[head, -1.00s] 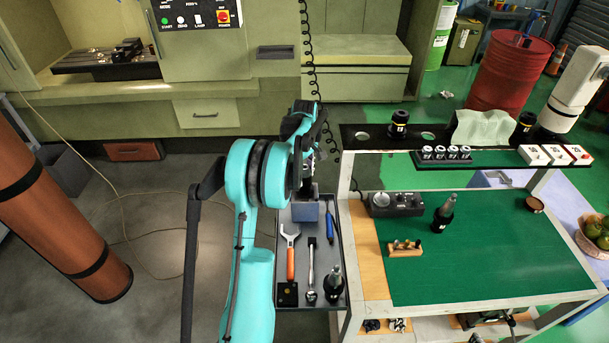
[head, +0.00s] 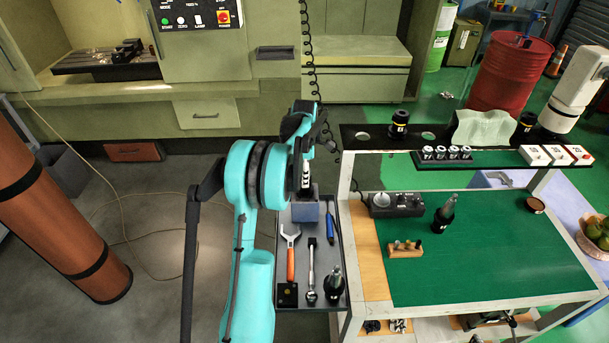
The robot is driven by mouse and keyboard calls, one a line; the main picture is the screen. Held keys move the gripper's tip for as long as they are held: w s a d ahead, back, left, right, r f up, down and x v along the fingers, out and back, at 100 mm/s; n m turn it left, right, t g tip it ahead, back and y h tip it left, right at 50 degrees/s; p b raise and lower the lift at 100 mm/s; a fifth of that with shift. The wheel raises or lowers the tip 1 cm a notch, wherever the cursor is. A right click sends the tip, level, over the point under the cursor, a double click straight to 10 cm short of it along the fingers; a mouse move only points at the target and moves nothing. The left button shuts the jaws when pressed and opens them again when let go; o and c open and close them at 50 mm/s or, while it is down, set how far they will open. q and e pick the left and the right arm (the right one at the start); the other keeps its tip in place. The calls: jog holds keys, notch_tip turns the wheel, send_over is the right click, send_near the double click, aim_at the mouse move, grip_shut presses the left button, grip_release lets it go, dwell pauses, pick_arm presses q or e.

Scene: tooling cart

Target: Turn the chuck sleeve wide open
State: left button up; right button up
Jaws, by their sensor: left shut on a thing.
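My left gripper (head: 311,150) comes in from the left, over the far end of the grey side tray. It is shut on the chuck sleeve, and its fingers and my teal wrist hide most of the grip. Below the fingers a dark piece of the chuck (head: 306,178) with white marks shows, upright above a blue-grey block (head: 306,212). How far the chuck's jaws are open cannot be seen. My right gripper is not in view.
The side tray (head: 342,255) also holds an orange-handled wrench (head: 290,258), a ratchet (head: 311,272), a blue tool (head: 331,226) and a dark tool holder (head: 335,284).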

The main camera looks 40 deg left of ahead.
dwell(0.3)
pick_arm(q)
jog(key=o, duration=1.2)
jog(key=shift+c, duration=0.2)
jog(key=shift+r, duration=0.1)
notch_tip(320, 180, up, 12)
jog(key=shift+f, duration=0.1)
